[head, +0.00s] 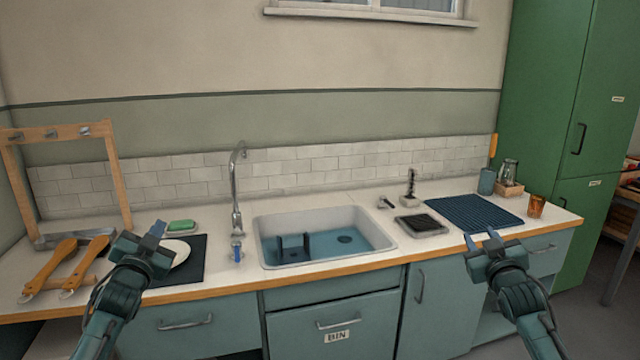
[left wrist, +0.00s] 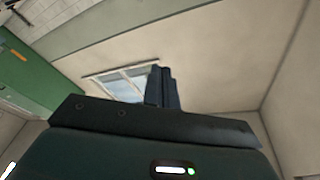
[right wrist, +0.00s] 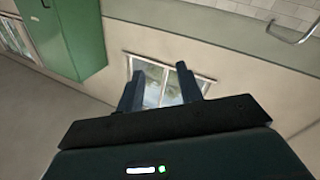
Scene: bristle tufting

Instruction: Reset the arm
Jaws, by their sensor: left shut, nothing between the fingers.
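My left gripper (head: 155,232) is raised in front of the left part of the counter, before the dark mat with the white plate. In the left wrist view its fingers (left wrist: 162,88) are together with nothing between them. My right gripper (head: 484,240) is raised in front of the right part of the counter, below the blue ribbed mat in the picture. In the right wrist view its fingers (right wrist: 158,88) stand apart with an empty gap. Both wrist views look past the fingers to the wall and window.
The counter (head: 215,270) holds a sink (head: 382,245) with a blue rack inside. A wooden frame (head: 118,185) and two wooden-handled tools (head: 50,266) are at the left. A blue ribbed mat (head: 473,212) and an amber glass (head: 536,206) are at the right.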

